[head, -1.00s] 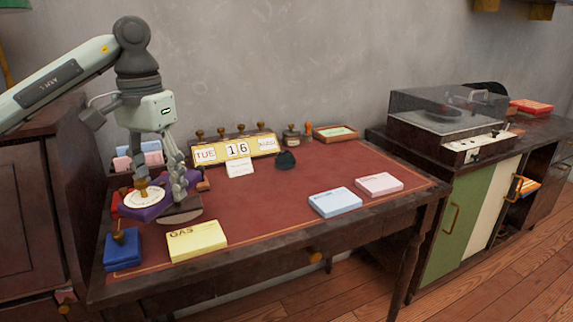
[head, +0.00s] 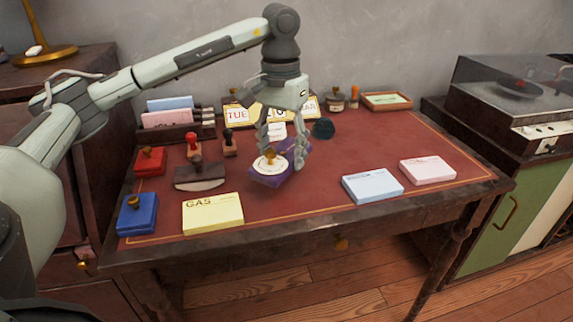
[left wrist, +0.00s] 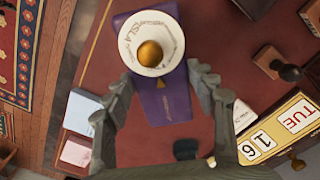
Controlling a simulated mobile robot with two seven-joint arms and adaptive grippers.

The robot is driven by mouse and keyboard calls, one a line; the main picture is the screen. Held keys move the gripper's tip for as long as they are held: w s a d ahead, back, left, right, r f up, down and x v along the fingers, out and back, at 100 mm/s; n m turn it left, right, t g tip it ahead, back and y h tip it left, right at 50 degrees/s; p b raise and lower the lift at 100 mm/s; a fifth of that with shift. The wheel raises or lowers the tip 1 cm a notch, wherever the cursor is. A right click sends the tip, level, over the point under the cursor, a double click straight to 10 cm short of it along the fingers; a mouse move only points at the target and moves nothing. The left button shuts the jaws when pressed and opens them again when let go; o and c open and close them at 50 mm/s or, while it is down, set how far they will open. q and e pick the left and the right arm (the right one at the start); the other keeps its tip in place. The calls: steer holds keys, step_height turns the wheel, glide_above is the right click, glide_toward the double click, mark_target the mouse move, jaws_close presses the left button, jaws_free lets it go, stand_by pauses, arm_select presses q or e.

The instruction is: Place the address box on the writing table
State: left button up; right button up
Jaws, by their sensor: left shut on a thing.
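The address box, a purple case with a white round dial and a brass knob (head: 269,180), is over the middle of the writing table (head: 330,205). My left gripper (head: 283,155) is shut on it, with its fingers on either side. In the left wrist view the purple case (left wrist: 172,112) shows between the fingers (left wrist: 160,100), its dial toward the camera. The case looks slightly tilted. I cannot tell whether its underside touches the red table top. My right gripper is in no view.
A rocker blotter (head: 200,178), a yellow GAS pad (head: 213,214) and a blue box (head: 137,215) lie left. A date calendar (head: 238,116) stands behind. Blue (head: 372,186) and pink (head: 428,170) pads lie right. The red top between is clear.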

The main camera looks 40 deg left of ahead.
mark_target(286, 155)
arm_select(q)
steer(key=shift+w+d+f, duration=0.2)
steer(key=shift+w+d, duration=0.05)
steer(key=shift+d, duration=0.05)
steer(key=shift+f, duration=0.3)
step_height(286, 155, down, 2)
steer(key=shift+f, duration=0.75)
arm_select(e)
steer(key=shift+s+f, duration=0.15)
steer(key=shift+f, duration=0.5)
